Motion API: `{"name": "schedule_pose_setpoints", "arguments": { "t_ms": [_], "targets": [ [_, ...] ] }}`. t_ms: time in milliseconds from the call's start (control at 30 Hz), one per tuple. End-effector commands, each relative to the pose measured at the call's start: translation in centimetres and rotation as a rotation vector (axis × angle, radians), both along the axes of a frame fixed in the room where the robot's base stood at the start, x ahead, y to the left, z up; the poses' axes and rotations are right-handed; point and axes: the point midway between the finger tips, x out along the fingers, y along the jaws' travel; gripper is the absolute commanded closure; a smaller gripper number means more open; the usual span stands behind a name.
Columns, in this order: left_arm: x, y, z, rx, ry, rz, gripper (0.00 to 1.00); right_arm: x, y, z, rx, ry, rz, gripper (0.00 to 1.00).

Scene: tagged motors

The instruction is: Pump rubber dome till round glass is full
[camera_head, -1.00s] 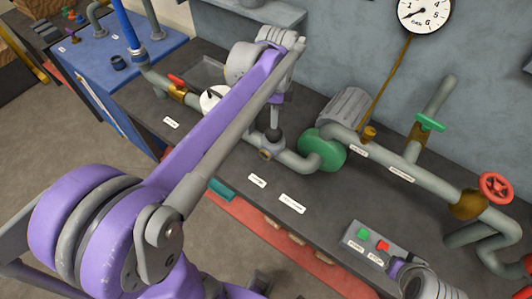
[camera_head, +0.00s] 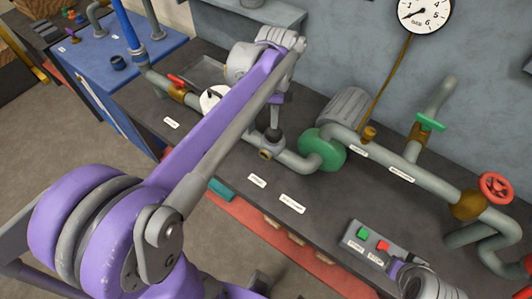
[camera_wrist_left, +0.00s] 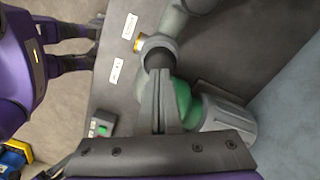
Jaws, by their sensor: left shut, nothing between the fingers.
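The rubber dome (camera_head: 273,134) is a small dark cap on a grey fitting in the pipe on the bench. My left gripper (camera_head: 274,121) points down right over it, with its fingers closed and empty. In the left wrist view the shut fingers (camera_wrist_left: 160,125) lie in line with the dark dome (camera_wrist_left: 158,59); I cannot tell whether they touch it. A white round face (camera_head: 212,98), partly hidden by my left arm, may be the round glass; its fill level cannot be read.
A green flange and motor (camera_head: 347,107) stand right of the dome. A red valve wheel (camera_head: 495,187), a green handle (camera_head: 430,121) and a button box (camera_head: 372,246) are farther right. A dial gauge (camera_head: 425,12) hangs on the wall. The bench front is mostly clear.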

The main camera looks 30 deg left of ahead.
Motion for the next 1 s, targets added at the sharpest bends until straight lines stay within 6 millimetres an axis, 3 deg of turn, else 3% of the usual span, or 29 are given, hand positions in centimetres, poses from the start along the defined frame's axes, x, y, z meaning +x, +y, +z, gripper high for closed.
{"name": "schedule_pose_setpoints", "arguments": {
  "t_ms": [367,1000],
  "targets": [
    [0.0,0.0,-0.1,0.000,0.000,0.000,1.00,0.0,0.0,0.0,0.000,0.000,0.000,0.33],
    [0.0,0.0,-1.9,0.000,0.000,0.000,1.00,-0.4,0.0,-1.3,0.000,0.008,0.000,0.33]
  ]
}}
